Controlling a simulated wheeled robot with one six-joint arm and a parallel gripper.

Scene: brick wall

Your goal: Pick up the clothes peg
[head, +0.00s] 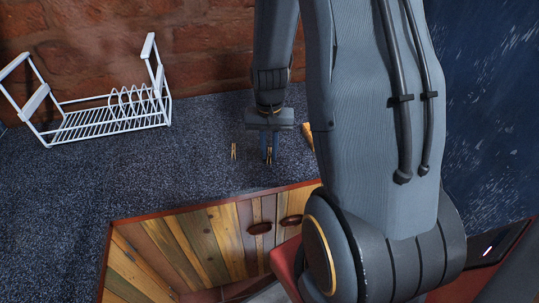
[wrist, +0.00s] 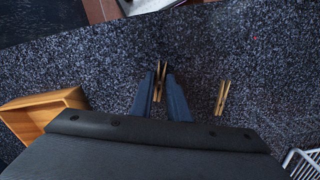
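One wooden clothes peg (wrist: 159,82) is between the two dark fingers of my gripper (wrist: 160,90) in the wrist view. In the head view my gripper (head: 268,155) points down at the dark speckled counter, and the peg shows as a thin tan strip between the fingers. I cannot tell whether it touches the counter. A second wooden peg (wrist: 222,97) lies on the counter to the right in the wrist view, and to the left in the head view (head: 233,151).
A white wire dish rack (head: 100,118) stands at the back left by the brick wall. A wooden box (wrist: 42,115) is at the left in the wrist view; its edge shows right of my gripper in the head view (head: 308,136). The counter (head: 190,170) is clear at front left.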

